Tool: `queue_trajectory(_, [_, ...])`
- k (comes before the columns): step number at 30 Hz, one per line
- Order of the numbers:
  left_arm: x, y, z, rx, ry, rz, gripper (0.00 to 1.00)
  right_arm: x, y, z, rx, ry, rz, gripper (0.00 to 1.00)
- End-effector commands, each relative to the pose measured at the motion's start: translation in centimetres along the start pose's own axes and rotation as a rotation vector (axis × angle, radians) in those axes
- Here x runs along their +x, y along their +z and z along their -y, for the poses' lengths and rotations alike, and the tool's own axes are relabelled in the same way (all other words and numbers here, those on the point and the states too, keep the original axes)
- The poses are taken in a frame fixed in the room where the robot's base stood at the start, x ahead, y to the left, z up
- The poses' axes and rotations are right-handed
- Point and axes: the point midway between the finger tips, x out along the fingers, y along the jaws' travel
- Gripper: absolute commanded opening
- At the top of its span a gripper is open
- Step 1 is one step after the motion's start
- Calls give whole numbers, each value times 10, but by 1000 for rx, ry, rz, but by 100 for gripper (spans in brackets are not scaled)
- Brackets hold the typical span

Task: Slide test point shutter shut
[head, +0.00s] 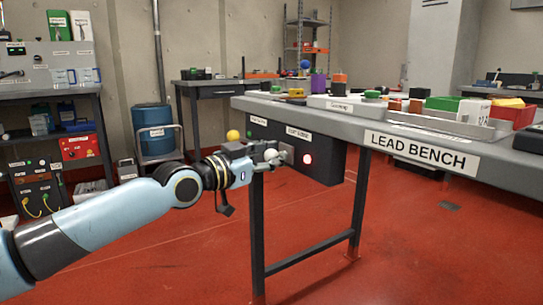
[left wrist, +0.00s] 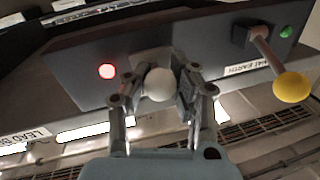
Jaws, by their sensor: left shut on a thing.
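The dark panel (head: 328,172) hangs under the front edge of the lead bench. A white ball knob (head: 272,155) stands out from it, and it also shows in the left wrist view (left wrist: 158,85). My left gripper (head: 270,158) is shut on this knob, with a finger on each side of it (left wrist: 157,98). A small grey plate (head: 287,153) shows just right of the fingers and looks like the shutter; the gripper partly hides it. A red lamp (head: 307,159) is lit on the panel beside it. My right gripper is not in view.
A lever with a yellow ball (head: 233,135) sticks out left of the knob, near a green lamp (head: 249,133). The lead bench top (head: 390,128) overhangs the panel and carries several objects. A bench leg (head: 257,235) stands below the gripper. The red floor in front is clear.

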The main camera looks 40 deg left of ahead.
Motion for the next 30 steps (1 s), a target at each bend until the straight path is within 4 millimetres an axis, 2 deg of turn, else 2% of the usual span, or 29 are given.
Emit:
queue_trajectory(5, [-7,-7,-31,-7,0,0,0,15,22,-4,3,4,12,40])
queue_trajectory(9, [-11,-10,-53,-5,1,2,0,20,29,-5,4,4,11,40])
queue_trajectory(12, [-13,-10,-59,-3,0,4,0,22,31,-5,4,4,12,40])
queue_trajectory(20, [-13,-8,-60,-4,2,7,0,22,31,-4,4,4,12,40])
queue_trajectory(21, [-14,-8,-60,-4,2,8,26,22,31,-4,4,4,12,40])
queue_trajectory(27, [-13,-9,-60,-3,1,6,52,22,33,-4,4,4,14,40])
queue_trajectory(30, [-13,-10,-60,-3,1,4,53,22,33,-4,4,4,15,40])
